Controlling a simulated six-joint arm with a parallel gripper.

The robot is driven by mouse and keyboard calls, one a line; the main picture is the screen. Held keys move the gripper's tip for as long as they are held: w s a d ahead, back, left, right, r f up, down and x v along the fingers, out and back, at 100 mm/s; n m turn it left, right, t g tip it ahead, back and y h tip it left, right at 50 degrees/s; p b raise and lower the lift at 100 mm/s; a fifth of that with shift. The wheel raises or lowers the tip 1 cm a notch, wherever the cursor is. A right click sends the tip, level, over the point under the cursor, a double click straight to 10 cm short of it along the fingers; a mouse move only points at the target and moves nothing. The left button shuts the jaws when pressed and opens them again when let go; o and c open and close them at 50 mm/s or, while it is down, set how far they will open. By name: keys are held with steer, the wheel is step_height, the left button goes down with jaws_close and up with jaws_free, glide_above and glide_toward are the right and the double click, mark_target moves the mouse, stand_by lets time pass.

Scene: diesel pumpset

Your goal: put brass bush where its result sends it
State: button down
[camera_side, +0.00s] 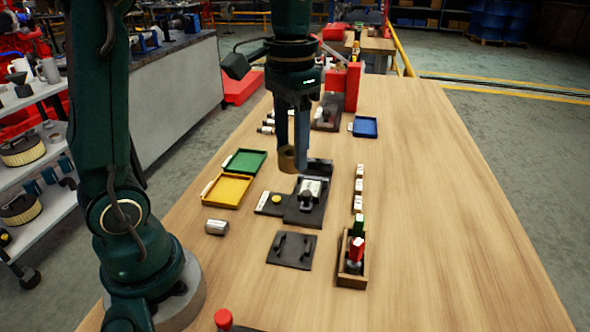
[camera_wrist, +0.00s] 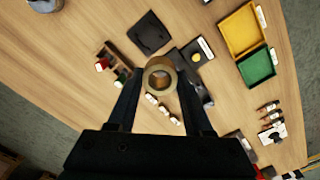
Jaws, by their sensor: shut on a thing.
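The brass bush (camera_side: 287,160) is a short tan ring held between the fingertips of my gripper (camera_side: 292,150), above the table. In the wrist view the bush (camera_wrist: 160,76) shows its open bore, with a finger on either side. A black fixture (camera_side: 307,212) with a grey metal block on it stands beneath and to the right of the bush. Its left part carries a label and a yellow round spot (camera_side: 276,199). A green tray (camera_side: 245,163) and a yellow tray (camera_side: 227,191) lie at left. A blue tray (camera_side: 365,127) lies farther back. All three look empty.
A wooden rack (camera_side: 352,271) holds red and green upright pieces at the front right. A black plate (camera_side: 291,250) with handles and a grey cylinder (camera_side: 216,227) lie in front. Small labelled pieces (camera_side: 358,187) line the right. A red stand (camera_side: 352,87) rises behind. The right tabletop is clear.

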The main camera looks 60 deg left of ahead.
steer(key=w+a+n, duration=0.8)
steer(key=a+n, duration=0.6)
steer(key=n, duration=0.2)
steer(key=s+a+f+n, duration=0.2)
steer(key=a+f+n, duration=0.1)
steer(key=a, duration=0.3)
steer(key=s+a+f+n, duration=0.2)
steer(key=a+f+n, duration=0.2)
steer(key=a, duration=0.3)
steer(key=shift+s+a+f, duration=0.25)
steer(key=shift+s+f, duration=0.05)
steer(key=shift+f, duration=0.15)
steer(key=shift+f, duration=3.65)
steer(key=shift+f, duration=0.35)
